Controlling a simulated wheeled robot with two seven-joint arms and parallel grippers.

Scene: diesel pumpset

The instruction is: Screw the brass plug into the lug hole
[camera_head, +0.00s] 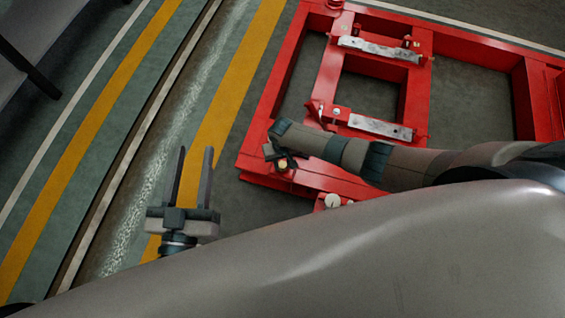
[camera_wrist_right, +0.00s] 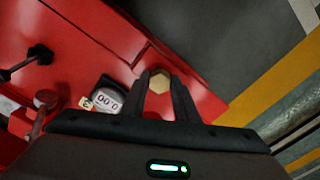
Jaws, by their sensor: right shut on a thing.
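The brass plug (camera_wrist_right: 159,83) shows as a hexagonal head between the fingertips of my right gripper (camera_wrist_right: 160,92) in the right wrist view. The gripper is shut on it, over the red frame near one edge. The lug hole is not visible, and I cannot tell whether the plug sits in it. In the head view my right gripper (camera_head: 283,160) points down at the near left corner of the red frame (camera_head: 262,135), partly hidden by my own arm. My left gripper (camera_head: 191,165) is open and empty, left of the frame above the floor.
A round white dial (camera_wrist_right: 108,100) reading 0.00, with a small yellow tag (camera_wrist_right: 86,103) marked 3, sits beside the right gripper. Metal pads (camera_head: 380,127) lie on the frame's crossbars. Striped floor (camera_head: 215,120) left of the frame is clear.

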